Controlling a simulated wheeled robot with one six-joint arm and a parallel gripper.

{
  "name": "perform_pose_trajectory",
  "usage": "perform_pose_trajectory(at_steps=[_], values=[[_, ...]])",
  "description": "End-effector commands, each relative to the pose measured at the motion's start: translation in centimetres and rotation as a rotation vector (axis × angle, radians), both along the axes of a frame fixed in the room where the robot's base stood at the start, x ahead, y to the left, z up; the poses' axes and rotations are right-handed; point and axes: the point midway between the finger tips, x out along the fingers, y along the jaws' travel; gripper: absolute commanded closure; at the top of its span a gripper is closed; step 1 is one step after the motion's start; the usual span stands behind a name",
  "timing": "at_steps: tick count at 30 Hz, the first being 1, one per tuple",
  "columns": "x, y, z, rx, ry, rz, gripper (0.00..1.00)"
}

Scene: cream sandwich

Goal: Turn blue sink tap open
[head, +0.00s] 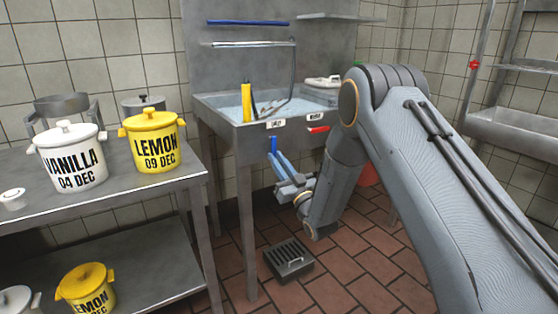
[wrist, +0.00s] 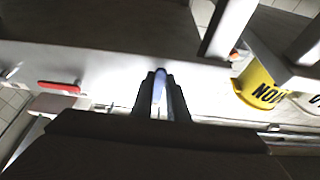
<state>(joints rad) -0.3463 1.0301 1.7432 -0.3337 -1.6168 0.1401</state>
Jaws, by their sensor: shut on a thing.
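The sink (head: 225,105) stands against the wall in the middle of the head view. On its front face is the blue tap handle (head: 274,144), below the left label and standing about upright. My gripper (head: 281,163) is at the sink front, its fingers reaching up to the blue handle. In the wrist view the blue handle (wrist: 158,88) lies between the two fingers of my gripper (wrist: 160,92), which is shut on it. The fingers partly hide the handle.
A red tap handle (head: 318,130) lies about level to the right and also shows in the wrist view (wrist: 58,87). A steel table (head: 120,195) with vanilla (head: 70,160) and lemon (head: 152,140) pots stands left. A dark grated box (head: 288,260) is on the floor.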

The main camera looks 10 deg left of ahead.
Motion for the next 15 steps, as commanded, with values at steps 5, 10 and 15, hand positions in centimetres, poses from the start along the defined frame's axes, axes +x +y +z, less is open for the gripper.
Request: perform_pose_trajectory(at_steps=[5,10,15], values=[[-0.1,0.12,-0.16,0.003,0.006,0.003,1.0],[-0.1,0.11,-0.15,0.002,0.006,0.002,1.0],[-0.09,0.11,-0.13,0.003,0.005,0.002,0.67]])
